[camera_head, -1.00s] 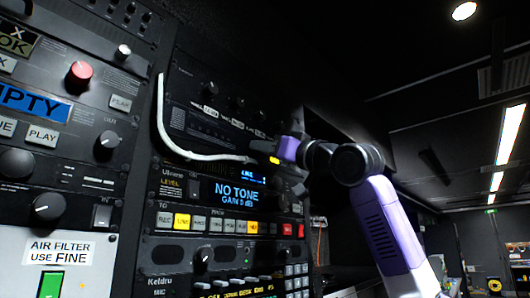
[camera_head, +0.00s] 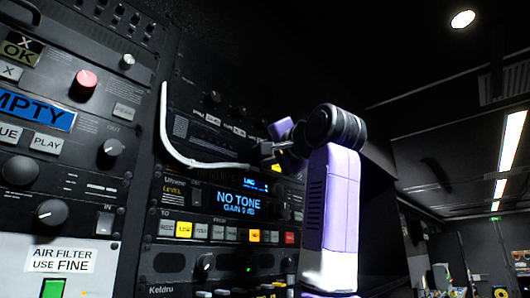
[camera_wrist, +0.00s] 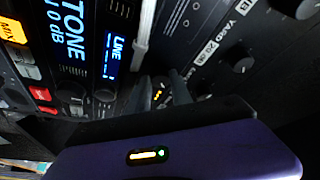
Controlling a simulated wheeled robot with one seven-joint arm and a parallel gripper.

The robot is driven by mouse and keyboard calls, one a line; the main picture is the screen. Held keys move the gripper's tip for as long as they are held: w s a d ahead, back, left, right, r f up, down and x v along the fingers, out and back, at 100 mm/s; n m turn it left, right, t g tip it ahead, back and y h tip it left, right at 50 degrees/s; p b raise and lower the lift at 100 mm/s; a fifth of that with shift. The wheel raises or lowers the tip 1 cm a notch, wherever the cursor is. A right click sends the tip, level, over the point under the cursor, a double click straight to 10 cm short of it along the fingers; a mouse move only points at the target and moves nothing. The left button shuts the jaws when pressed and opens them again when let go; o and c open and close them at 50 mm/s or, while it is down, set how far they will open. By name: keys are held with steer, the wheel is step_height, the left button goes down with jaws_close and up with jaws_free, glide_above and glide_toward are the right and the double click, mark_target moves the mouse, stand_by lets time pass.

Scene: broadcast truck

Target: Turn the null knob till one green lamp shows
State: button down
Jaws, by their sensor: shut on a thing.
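My gripper (camera_head: 265,152) is at the rack front, just right of the end of a white cable and above the NO TONE display (camera_head: 238,203). In the wrist view its two dark fingers (camera_wrist: 161,92) point at the panel and are shut on a small dark knob (camera_wrist: 161,84), which seems to be the null knob. The fingers hide most of it, and its label cannot be read. Small yellowish lights (camera_wrist: 157,95) show between the fingers. I cannot make out a green lamp there.
The white cable (camera_head: 163,120) hangs down the upper panel and runs close beside the fingers. Other knobs (camera_wrist: 243,65) sit along the same panel. Lit buttons (camera_head: 184,229) are below the display. The room right of my arm is open.

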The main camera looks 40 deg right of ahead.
steer(key=m+g+p, duration=0.2)
steer(key=m, duration=0.3)
steer(key=shift+r, duration=0.15)
steer(key=shift+m+p, duration=0.3)
stand_by(0.3)
steer(key=c, duration=1.1)
jaws_free()
steer(key=shift+c, duration=0.2)
steer(key=b+v, duration=0.3)
steer(key=v, duration=0.4)
steer(key=shift+s+a, duration=0.2)
steer(key=shift+s, duration=0.15)
